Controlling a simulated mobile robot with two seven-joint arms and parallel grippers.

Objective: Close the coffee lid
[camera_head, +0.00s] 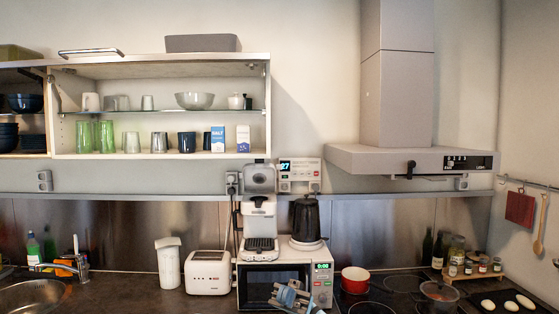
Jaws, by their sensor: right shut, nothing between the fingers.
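The white coffee machine (258,217) stands on top of the microwave (252,287), near the middle of the view. Its grey lid (260,178) is raised upright above the body, so it stands open. My right gripper (290,294) is low in the view, in front of the microwave and below the coffee machine. It is shut and empty, and apart from the lid. My left gripper is not in view.
A black jug (305,217) stands right of the coffee machine. A toaster (208,272) and a white canister (168,262) are to the left. A red pot (355,280) sits on the hob. An open wall cabinet (160,70) and a range hood (410,158) are above.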

